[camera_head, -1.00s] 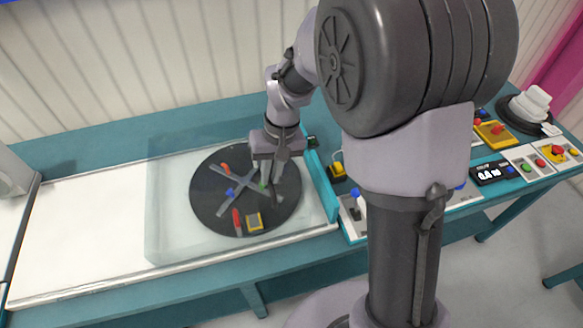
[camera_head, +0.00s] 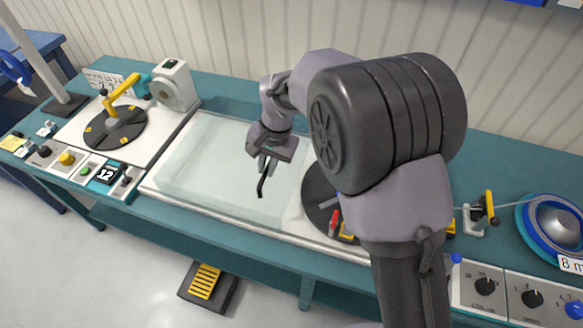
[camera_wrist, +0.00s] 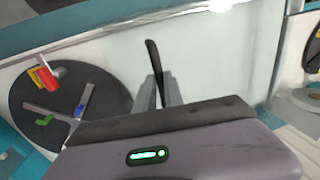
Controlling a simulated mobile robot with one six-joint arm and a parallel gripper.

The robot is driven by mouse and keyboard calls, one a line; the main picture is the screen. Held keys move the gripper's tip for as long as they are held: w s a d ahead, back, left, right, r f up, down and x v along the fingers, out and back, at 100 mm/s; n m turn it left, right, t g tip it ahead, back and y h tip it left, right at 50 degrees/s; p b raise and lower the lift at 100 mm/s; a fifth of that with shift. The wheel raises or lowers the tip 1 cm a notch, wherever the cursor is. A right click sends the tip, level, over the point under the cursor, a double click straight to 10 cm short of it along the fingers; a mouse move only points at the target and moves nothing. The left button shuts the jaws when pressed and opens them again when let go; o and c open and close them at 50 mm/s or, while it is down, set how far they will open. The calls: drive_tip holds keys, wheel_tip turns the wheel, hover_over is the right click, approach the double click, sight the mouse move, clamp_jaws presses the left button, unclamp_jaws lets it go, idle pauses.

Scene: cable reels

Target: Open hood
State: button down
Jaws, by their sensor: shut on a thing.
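The clear hood (camera_head: 205,160) lies over the left and middle of the white bed. My gripper (camera_head: 266,166) is above the hood's right part, shut on a dark bent handle (camera_head: 262,187). In the wrist view the handle (camera_wrist: 153,58) stands up between my fingers (camera_wrist: 167,92). The black disc (camera_head: 316,192) is to the right of the hood, partly hidden by my arm. In the wrist view the disc (camera_wrist: 105,92) shows uncovered, with a grey cross (camera_wrist: 80,108) and red, yellow, blue and green pieces on it.
At left stand a dark turntable with a yellow crank (camera_head: 122,92) and a pale reel unit (camera_head: 173,86). A button panel (camera_head: 90,172) runs along the front left. At right are a blue reel (camera_head: 556,222) and knob panels (camera_head: 510,293). A yellow-topped pedal (camera_head: 206,282) is on the floor.

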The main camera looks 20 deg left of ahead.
drive_tip(key=shift+a, duration=1.1)
drive_tip(key=c, duration=1.5)
unclamp_jaws()
drive_tip(key=shift+o, duration=0.2)
drive_tip(key=d+r+p, duration=0.1)
drive_tip(key=r+p, duration=0.1)
drive_tip(key=r, duration=0.6)
drive_tip(key=d+r+p, duration=0.2)
drive_tip(key=r+p, duration=0.1)
drive_tip(key=r, duration=0.6)
drive_tip(key=shift+d, duration=0.25)
